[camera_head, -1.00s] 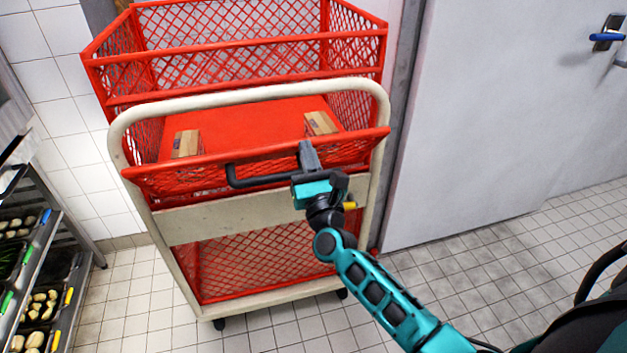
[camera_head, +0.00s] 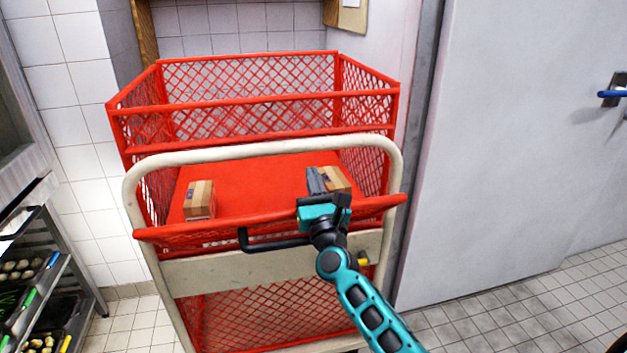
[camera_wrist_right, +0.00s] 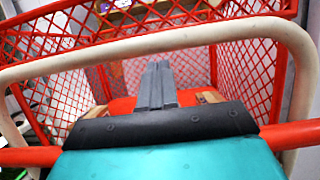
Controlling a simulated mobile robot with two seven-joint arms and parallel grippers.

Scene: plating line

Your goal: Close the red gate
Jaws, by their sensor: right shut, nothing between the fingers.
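The red gate (camera_head: 170,234) is the front mesh panel of the red cart. It leans outward at the front, its top rail below the cart's pale tubular handle (camera_head: 265,152). A black pull handle (camera_head: 272,245) sits on the gate's outer side. My right gripper (camera_head: 315,180) is shut and empty. It reaches over the gate's rail, with its fingers above the red shelf (camera_head: 255,180), close to the right carton (camera_head: 338,179). My left gripper is out of view.
Another carton (camera_head: 200,200) stands at the shelf's left. A rack with food trays (camera_head: 40,300) is at the left edge. A grey door (camera_head: 510,150) with a blue handle is at the right. Tiled floor (camera_head: 490,315) lies open in front of the door.

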